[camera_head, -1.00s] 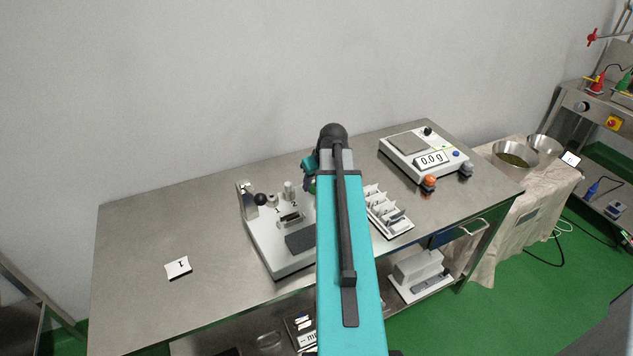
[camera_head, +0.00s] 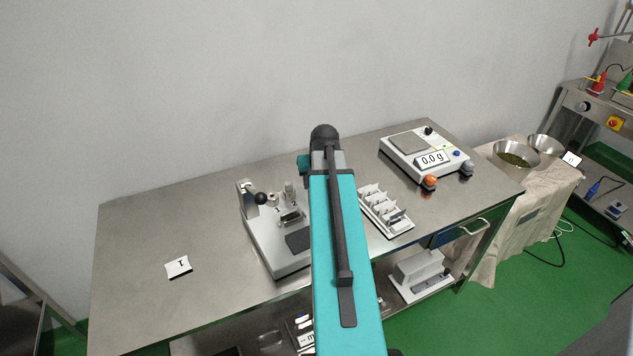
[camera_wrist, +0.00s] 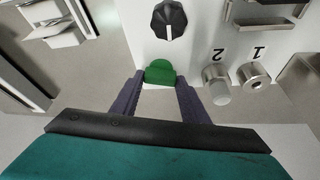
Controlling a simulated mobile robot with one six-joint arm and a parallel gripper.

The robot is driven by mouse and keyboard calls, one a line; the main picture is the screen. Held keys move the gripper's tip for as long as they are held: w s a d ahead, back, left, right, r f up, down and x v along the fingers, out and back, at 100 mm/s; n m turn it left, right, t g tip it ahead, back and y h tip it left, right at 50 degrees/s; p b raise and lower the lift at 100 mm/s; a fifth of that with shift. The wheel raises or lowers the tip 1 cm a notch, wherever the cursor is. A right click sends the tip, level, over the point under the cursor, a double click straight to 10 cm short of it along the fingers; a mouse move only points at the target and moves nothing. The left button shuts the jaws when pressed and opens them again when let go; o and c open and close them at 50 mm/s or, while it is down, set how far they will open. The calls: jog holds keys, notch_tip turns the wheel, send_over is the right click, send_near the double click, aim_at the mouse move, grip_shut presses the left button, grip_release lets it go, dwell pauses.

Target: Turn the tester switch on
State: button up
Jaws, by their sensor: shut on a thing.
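The tester (camera_head: 262,243) is a pale block on the steel table in the head view, partly hidden by my arm. In the wrist view its pale top (camera_wrist: 212,45) carries a black knob (camera_wrist: 169,18) with a white line and two metal posts (camera_wrist: 217,82) marked 1 and 2. A small green rounded switch (camera_wrist: 160,71) sits at the near edge of that top, below the knob. My gripper (camera_wrist: 160,78) has its dark fingers on both sides of the green switch and is shut on it. The head view hides my fingertips behind the arm.
A slotted white rack (camera_head: 398,226) lies right of my arm. A card marked 1 (camera_head: 178,265) lies left.

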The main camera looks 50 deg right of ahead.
jog(key=m+g+h, duration=0.1)
jog(key=m, duration=0.3)
jog(key=shift+w+a, duration=0.1)
jog(key=shift+w, duration=0.05)
jog(key=m+g+h+b, duration=0.1)
jog(key=m, duration=0.2)
jog(key=shift+w+m+g, duration=0.1)
jog(key=shift+m+g, duration=0.2)
jog(key=shift+m, duration=0.1)
jog(key=m+g+b, duration=0.1)
jog(key=m, duration=0.3)
jog(key=shift+w+g, duration=0.15)
jog(key=shift+g, duration=0.25)
jog(key=shift+m+g+b, duration=0.35)
jog(key=shift+m+g, duration=0.15)
jog(key=shift+m, duration=1.1)
jog(key=o, duration=1.1)
jog(key=shift+c, duration=0.2)
jog(key=shift+r, duration=0.1)
